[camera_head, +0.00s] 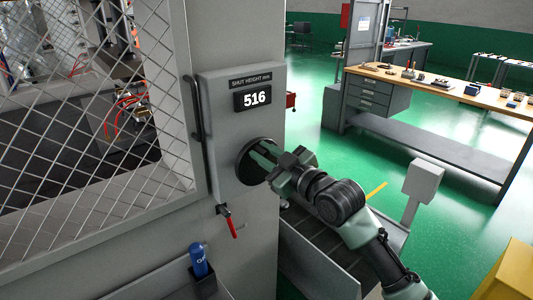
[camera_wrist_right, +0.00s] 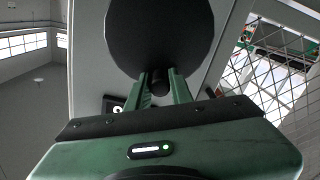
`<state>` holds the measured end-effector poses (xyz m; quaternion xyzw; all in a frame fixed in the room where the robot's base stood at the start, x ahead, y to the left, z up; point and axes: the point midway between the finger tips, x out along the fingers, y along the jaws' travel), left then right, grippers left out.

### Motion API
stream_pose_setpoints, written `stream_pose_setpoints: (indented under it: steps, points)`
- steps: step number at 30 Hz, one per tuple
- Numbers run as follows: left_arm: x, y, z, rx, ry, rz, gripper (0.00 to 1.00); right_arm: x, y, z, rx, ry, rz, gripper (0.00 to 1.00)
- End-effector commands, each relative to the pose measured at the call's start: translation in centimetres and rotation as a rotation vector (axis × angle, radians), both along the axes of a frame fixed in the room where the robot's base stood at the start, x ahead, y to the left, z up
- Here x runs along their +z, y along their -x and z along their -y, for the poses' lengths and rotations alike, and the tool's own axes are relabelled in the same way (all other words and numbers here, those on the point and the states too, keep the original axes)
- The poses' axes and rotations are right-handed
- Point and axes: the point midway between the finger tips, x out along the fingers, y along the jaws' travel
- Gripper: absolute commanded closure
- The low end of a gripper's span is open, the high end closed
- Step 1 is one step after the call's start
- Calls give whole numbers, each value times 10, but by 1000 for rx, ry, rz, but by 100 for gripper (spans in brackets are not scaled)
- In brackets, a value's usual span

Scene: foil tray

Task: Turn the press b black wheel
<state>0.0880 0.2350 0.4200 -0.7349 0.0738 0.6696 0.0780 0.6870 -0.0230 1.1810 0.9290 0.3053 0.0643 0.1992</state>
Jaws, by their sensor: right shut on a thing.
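The black wheel (camera_head: 246,174) is a round disc on the grey press panel, below the display. It fills the top middle of the right wrist view (camera_wrist_right: 160,38). My right gripper (camera_head: 262,156) reaches it from the right and covers part of it. In the right wrist view, my right gripper's two green fingers (camera_wrist_right: 160,82) are shut on a short black handle (camera_wrist_right: 159,79) at the wheel's edge. My left gripper is not in view.
The display (camera_head: 257,98) reads 516 under "SHUT HEIGHT". A black bar handle (camera_head: 192,108) and a red lever (camera_head: 230,223) are close to the wheel. A mesh guard (camera_head: 95,130) stands left. A workbench (camera_head: 440,88) stands back right, with open green floor before it.

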Motion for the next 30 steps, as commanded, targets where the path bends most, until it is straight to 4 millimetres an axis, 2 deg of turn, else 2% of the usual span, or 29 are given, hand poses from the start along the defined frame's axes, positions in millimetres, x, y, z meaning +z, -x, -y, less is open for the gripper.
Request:
stream_pose_setpoints:
  steps: [15,30]
  points:
    - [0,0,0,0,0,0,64,-8,9,-13,2,257,183,100]
    - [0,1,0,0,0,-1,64,-10,11,-15,2,297,212,100]
